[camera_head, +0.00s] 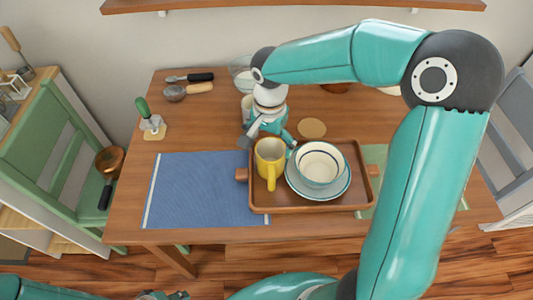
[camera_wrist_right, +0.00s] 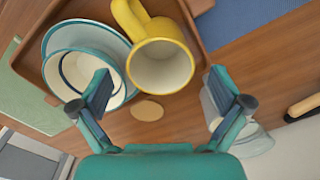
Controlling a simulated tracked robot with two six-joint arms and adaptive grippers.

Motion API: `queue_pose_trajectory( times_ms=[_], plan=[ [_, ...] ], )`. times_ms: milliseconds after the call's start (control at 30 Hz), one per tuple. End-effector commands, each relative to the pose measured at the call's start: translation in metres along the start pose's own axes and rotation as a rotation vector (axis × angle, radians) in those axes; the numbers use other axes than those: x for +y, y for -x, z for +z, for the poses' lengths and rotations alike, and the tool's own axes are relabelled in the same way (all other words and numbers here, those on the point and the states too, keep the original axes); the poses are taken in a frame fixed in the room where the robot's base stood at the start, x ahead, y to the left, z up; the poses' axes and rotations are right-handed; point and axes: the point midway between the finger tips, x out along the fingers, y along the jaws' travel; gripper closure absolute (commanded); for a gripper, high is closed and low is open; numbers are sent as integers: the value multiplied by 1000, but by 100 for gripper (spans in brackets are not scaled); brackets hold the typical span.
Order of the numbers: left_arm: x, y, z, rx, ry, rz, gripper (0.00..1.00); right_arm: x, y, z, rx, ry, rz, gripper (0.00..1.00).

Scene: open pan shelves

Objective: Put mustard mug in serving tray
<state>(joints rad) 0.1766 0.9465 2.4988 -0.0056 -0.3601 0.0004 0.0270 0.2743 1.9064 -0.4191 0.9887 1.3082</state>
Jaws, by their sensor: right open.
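The mustard mug (camera_head: 270,160) is upright inside the left part of the wooden serving tray (camera_head: 315,208), its handle toward the tray's front edge. In the wrist view the mug (camera_wrist_right: 160,63) shows its pale, empty inside. My right gripper (camera_head: 268,146) is open at the tray's far side, just behind the mug. In the wrist view its fingers (camera_wrist_right: 159,76) are spread to either side of the mug's rim and hold nothing; I cannot tell whether they touch it. Of my left arm (camera_head: 75,292) only a little shows at the bottom left edge; its jaws cannot be made out.
A white bowl (camera_head: 321,163) on a plate (camera_head: 342,188) fills the tray's right part. A blue placemat (camera_head: 200,190) lies left of it. A round coaster (camera_head: 312,128) lies behind the tray. Glassware (camera_head: 240,72) stands at the back, partly behind my right arm.

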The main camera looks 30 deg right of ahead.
Motion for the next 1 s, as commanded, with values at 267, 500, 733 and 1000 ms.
queue_pose_trajectory(
  times_ms=[267, 500, 733, 1000],
  plan=[
    [1, 3, 0, 0, 0, 0, 60, 0, 42, 0, 0, 1, -2, 0],
    [1, 3, 0, 0, 0, 0, 60, 0, 48, 0, -1, 2, 1, 0],
    [1, 3, 0, 0, 0, 0, 60, 0, 48, 0, 0, 1, 0, 0],
    [1, 3, 0, 0, 0, 0, 60, 0, 48, 0, 0, 1, 1, 0]
  ],
)
